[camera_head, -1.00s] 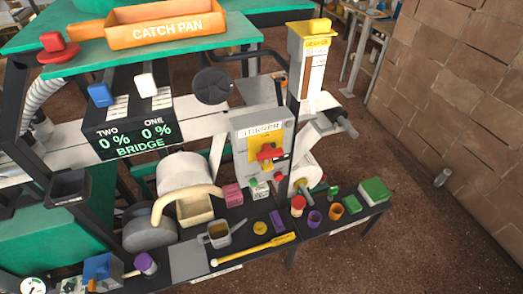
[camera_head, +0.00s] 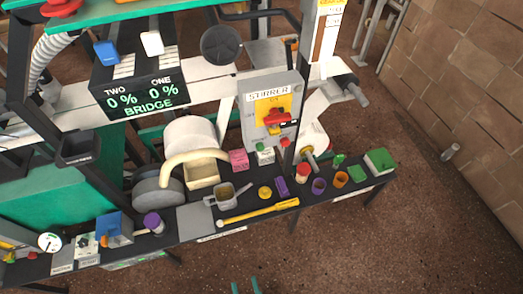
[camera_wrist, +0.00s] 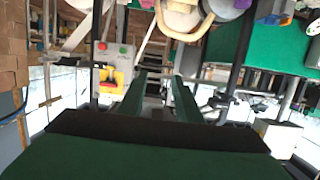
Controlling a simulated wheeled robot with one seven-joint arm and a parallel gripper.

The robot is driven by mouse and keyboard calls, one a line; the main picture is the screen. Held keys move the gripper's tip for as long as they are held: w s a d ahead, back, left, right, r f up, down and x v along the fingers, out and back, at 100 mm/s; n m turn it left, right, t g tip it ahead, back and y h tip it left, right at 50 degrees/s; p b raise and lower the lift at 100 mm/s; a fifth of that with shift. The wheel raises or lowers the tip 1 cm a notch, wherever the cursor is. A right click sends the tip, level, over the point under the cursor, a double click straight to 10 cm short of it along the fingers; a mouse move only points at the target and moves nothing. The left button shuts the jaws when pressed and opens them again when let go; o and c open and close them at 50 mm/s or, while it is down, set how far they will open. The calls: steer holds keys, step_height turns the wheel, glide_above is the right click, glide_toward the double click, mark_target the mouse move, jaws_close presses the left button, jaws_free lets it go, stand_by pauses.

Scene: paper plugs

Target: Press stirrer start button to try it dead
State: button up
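The grey stirrer panel (camera_head: 252,105), labelled STIRRER, stands behind the bench in the head view. It carries a red switch handle (camera_head: 277,117) on a yellow plate, with a small black-and-white piece at its right. Low on it are a green button (camera_head: 260,146) and a red button (camera_head: 285,143). In the wrist view the panel (camera_wrist: 106,63) appears upside down left of centre, with the green button (camera_wrist: 123,49) and red button (camera_wrist: 102,46) above the switch.
A black post stands beside the panel. Brown floor lies open in front.

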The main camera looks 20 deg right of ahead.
jaws_close()
stand_by(1.6)
